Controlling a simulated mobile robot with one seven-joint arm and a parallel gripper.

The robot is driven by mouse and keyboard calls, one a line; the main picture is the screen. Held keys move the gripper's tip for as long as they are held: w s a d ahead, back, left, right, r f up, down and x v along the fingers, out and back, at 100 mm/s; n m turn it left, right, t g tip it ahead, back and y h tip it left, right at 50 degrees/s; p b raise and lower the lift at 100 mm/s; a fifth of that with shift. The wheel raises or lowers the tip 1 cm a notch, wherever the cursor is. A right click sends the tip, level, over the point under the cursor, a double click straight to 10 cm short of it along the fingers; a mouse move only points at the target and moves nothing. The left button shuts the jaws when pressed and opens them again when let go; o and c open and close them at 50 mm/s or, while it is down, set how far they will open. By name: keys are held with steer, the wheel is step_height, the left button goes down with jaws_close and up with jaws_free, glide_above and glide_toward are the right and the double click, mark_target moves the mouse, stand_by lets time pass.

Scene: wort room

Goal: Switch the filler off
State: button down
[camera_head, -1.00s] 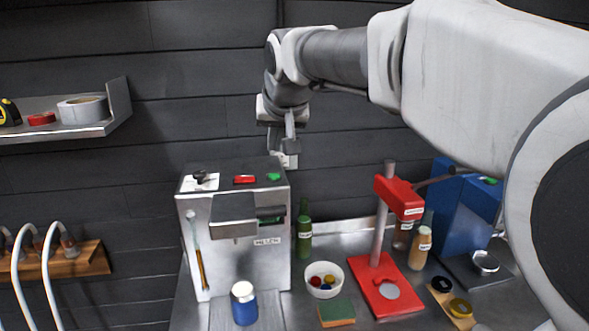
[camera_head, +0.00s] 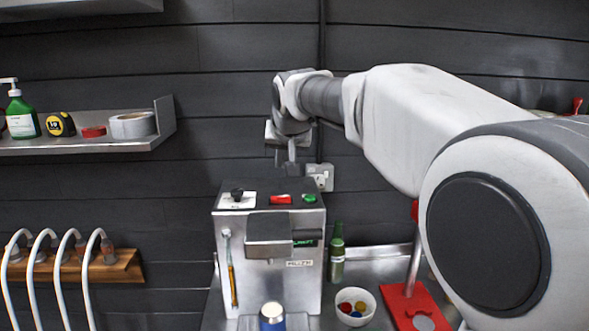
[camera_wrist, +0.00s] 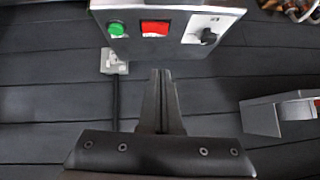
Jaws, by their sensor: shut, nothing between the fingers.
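The filler (camera_head: 268,275) is a silver box with a dark top panel. On the panel are a black switch knob (camera_head: 237,194) on a white plate at left, a red button (camera_head: 281,199) in the middle and a green button (camera_head: 309,198) at right. The wrist view shows the green button (camera_wrist: 117,29), the red button (camera_wrist: 155,28) and the black knob (camera_wrist: 208,37) from the opposite side. My gripper (camera_head: 286,163) is shut and empty, above and behind the panel near the red button. Its closed fingertips (camera_wrist: 161,74) appear apart from the panel.
A wall socket (camera_head: 321,177) is behind the filler. A blue-and-silver can (camera_head: 271,318) stands in front. A green bottle (camera_head: 337,255), a bowl (camera_head: 370,297) and a red press stand (camera_head: 408,308) are to the right. A shelf (camera_head: 100,143) and hoses (camera_head: 95,265) are at left.

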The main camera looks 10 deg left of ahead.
steer(key=p, duration=0.2)
glide_above(276, 197)
steer(key=s+d, duration=0.1)
steer(key=s, duration=0.1)
step_height(276, 197, down, 6)
steer(key=shift+w+d+r, duration=0.1)
steer(key=shift+w+d, duration=0.05)
step_height(276, 197, down, 3)
steer(key=shift+r, duration=0.2)
steer(key=shift+a+f, duration=0.2)
steer(key=shift+f, duration=0.45)
steer(key=shift+s, duration=0.2)
steer(key=shift+f, duration=0.1)
steer(key=shift+a+f+b, duration=0.15)
steer(key=shift+f+b, duration=0.2)
steer(key=shift+b, duration=0.35)
steer(key=shift+r, duration=0.15)
